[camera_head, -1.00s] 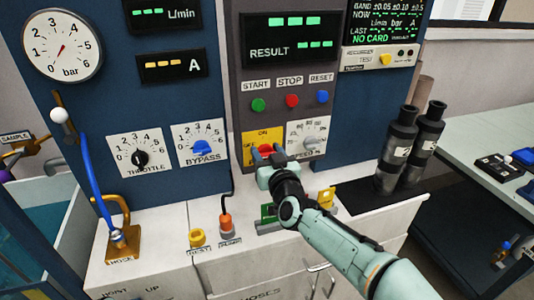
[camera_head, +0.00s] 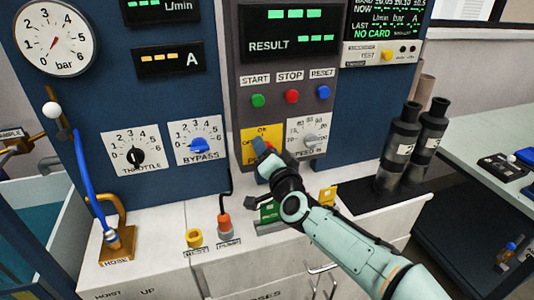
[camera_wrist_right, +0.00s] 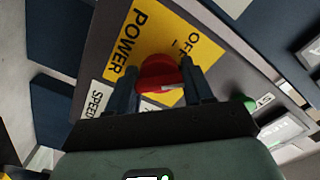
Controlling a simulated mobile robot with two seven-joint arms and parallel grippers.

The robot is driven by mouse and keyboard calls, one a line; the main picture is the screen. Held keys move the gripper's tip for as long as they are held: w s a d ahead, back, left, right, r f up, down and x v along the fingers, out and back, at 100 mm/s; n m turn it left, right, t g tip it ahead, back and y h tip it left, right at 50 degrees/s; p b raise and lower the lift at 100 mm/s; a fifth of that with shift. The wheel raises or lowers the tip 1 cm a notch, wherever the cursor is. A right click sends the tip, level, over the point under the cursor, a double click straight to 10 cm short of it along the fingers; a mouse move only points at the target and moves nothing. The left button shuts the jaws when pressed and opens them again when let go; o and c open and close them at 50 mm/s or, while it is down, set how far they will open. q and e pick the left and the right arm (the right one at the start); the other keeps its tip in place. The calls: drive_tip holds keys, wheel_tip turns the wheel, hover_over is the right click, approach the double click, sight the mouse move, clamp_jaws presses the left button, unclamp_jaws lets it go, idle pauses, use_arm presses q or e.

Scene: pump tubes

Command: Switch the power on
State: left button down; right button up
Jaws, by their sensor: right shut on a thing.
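The power switch is a red rotary knob (camera_wrist_right: 158,73) on a yellow plate (camera_head: 256,132) marked POWER, OFF and ON, low on the grey panel. My right gripper (camera_head: 264,148) is at the plate, its two dark fingers on either side of the knob and shut on it. In the right wrist view the gripper (camera_wrist_right: 168,82) has one finger at each side of the knob, and a white mark shows on the knob's edge. The plate's OFF label is readable there. In the head view the gripper hides most of the knob. My left gripper is not in view.
The START, STOP and RESET buttons (camera_head: 291,96) sit above the plate, and the speed dial (camera_head: 310,140) is close to its right. Black cylinders (camera_head: 400,145) stand further right. A white counter (camera_head: 160,250) with a hose fitting and plugs lies below.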

drive_tip(key=m, duration=0.3)
drive_tip(key=m+b, duration=0.1)
drive_tip(key=shift+d+r+m, duration=0.15)
drive_tip(key=shift+d+m, duration=0.1)
drive_tip(key=shift+m, duration=0.05)
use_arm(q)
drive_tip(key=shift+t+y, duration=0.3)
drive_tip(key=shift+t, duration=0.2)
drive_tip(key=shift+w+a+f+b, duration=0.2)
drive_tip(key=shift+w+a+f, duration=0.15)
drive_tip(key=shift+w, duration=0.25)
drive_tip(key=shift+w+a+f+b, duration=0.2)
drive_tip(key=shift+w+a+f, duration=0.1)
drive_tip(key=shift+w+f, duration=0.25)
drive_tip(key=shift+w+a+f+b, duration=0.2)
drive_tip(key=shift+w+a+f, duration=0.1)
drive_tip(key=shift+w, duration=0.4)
use_arm(e)
drive_tip(key=shift+m, duration=1.9)
drive_tip(key=o, duration=1)
drive_tip(key=shift+o, duration=0.2)
drive_tip(key=shift+a+f, duration=0.1)
drive_tip(key=shift+f, duration=0.1)
